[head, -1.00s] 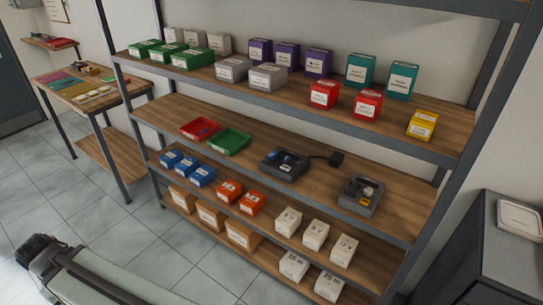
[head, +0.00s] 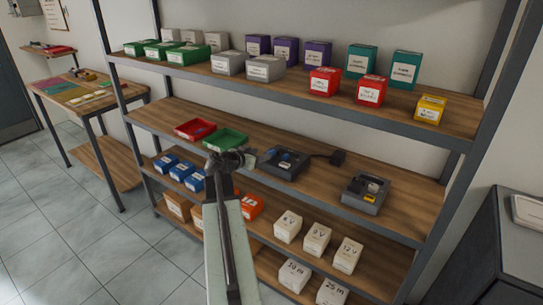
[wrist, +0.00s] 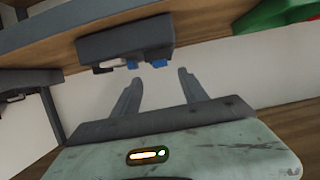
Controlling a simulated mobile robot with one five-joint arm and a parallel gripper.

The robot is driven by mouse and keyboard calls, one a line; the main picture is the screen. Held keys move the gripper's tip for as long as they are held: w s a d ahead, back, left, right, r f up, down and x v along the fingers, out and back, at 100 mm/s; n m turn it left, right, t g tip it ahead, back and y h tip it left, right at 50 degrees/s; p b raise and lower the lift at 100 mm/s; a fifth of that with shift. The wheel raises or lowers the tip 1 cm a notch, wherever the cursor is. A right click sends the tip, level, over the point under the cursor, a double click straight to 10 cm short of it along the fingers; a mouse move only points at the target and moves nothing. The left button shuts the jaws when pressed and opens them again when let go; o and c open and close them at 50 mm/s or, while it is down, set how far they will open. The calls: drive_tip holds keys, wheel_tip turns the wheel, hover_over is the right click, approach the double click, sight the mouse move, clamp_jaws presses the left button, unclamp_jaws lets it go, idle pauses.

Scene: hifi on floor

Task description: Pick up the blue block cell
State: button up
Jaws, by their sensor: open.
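A dark charger-like holder (head: 283,171) stands on the middle shelf with small blue pieces (head: 287,157) in it, likely the blue block cell. In the wrist view, which looks upside down, the holder (wrist: 125,40) shows two blue bits (wrist: 159,63) and a pale piece beside them at its edge. My gripper (head: 243,159) reaches up to the shelf, left of the holder and in front of the green tray. In the wrist view its two fingers (wrist: 158,90) are spread apart with nothing between them. They point toward the holder, apart from it.
A green tray (head: 226,137) and red tray (head: 195,129) lie left of the holder. A second dark holder (head: 366,194) with a yellow piece stands to the right. The upper shelf edge (head: 290,105) hangs above.

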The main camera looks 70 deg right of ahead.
sight(270, 152)
drive_tip(key=b+x, duration=0.2)
drive_tip(key=x, duration=0.5)
drive_tip(key=shift+d+f, duration=0.15)
drive_tip(key=shift+d, duration=0.05)
drive_tip(key=shift+a, duration=0.1)
drive_tip(key=shift+c, duration=0.6)
drive_tip(key=shift+w, duration=0.1)
clamp_jaws()
